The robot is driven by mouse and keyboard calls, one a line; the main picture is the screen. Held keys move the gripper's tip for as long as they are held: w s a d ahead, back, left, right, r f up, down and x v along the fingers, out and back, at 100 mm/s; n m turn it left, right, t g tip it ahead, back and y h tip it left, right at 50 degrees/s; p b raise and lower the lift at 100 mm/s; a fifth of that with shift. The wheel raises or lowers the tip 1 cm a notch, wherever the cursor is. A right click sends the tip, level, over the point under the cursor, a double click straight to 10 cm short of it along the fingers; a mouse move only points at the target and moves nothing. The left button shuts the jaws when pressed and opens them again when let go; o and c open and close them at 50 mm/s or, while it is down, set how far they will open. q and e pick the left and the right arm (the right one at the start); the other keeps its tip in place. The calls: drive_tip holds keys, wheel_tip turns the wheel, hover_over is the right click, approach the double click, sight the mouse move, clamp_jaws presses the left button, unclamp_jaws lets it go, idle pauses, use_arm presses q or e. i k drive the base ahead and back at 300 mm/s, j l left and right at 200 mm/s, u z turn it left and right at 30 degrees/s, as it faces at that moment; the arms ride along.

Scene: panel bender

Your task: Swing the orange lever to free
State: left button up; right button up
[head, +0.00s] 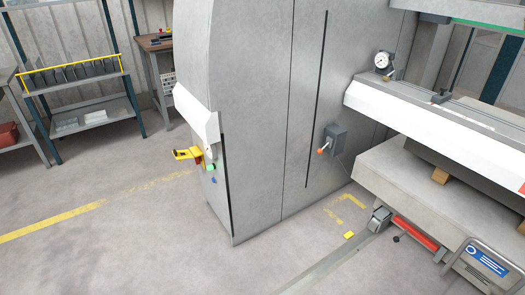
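The orange lever (322,150) is a short handle with an orange knob on a grey box (335,138). The box is fixed to the side panel of the large grey machine (255,100), right of a dark vertical slot. The lever points to the lower left of its box. The lever's marked positions are too small to read. Neither of my grippers shows in the head view, and nothing touches the lever.
A yellow bracket (187,154) juts from the machine's front corner. At the right are a white-fronted beam (420,115) with a dial gauge (382,61), a pallet truck (415,232) and a blue-signed stand (487,260). Open floor (130,235) lies at the left.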

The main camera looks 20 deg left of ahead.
sight(319, 152)
drive_tip(key=u, duration=0.2)
drive_tip(key=i+j+u, duration=0.1)
drive_tip(key=i+j, duration=0.6)
